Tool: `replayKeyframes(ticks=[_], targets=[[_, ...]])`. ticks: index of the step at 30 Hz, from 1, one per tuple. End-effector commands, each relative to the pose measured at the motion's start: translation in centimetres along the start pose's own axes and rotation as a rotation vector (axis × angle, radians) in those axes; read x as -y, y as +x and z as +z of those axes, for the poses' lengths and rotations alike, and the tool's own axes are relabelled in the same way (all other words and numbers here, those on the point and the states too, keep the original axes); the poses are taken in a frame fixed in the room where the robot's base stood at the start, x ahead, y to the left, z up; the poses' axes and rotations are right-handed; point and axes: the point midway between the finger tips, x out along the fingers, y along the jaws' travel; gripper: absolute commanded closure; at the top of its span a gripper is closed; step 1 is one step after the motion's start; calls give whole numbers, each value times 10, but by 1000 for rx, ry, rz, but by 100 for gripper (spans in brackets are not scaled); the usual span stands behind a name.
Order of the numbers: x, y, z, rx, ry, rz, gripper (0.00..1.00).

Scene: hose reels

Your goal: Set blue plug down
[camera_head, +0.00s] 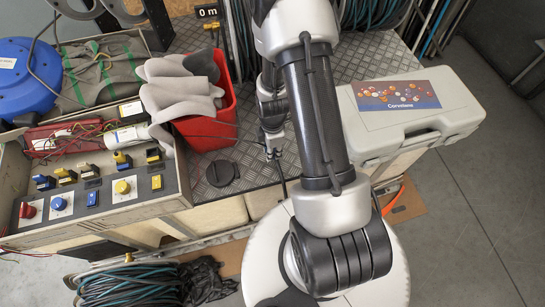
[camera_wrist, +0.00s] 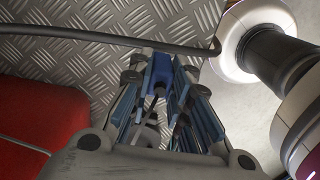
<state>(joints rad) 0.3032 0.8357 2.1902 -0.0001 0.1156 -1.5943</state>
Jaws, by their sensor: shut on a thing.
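My gripper (camera_wrist: 160,88) is shut on the blue plug (camera_wrist: 160,68) in the wrist view. The plug sits between the two fingers, with a dark part below it. Diamond-plate metal lies beyond the plug, and I cannot tell whether they touch. In the head view my gripper (camera_head: 274,146) is small, beside the red bin and over the plate surface. My arm hides part of it, and the held plug cannot be made out there.
A red bin (camera_head: 214,125) with grey gloves stands left of my gripper. A control panel (camera_head: 95,185) with sockets and knobs is farther left, and a grey case (camera_head: 410,110) is to the right. A dark cable (camera_wrist: 95,33) crosses the diamond plate (camera_wrist: 60,55). A black round lid (camera_head: 221,173) lies nearby.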

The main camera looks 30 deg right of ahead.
Motion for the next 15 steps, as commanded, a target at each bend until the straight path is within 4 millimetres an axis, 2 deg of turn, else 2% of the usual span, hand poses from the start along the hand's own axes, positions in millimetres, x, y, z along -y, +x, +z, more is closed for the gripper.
replayKeyframes(ticks=[9, 15], targets=[[1, 42, 0, 0, 0, -3, 100], [0, 41, 0, 0, 0, 0, 100]])
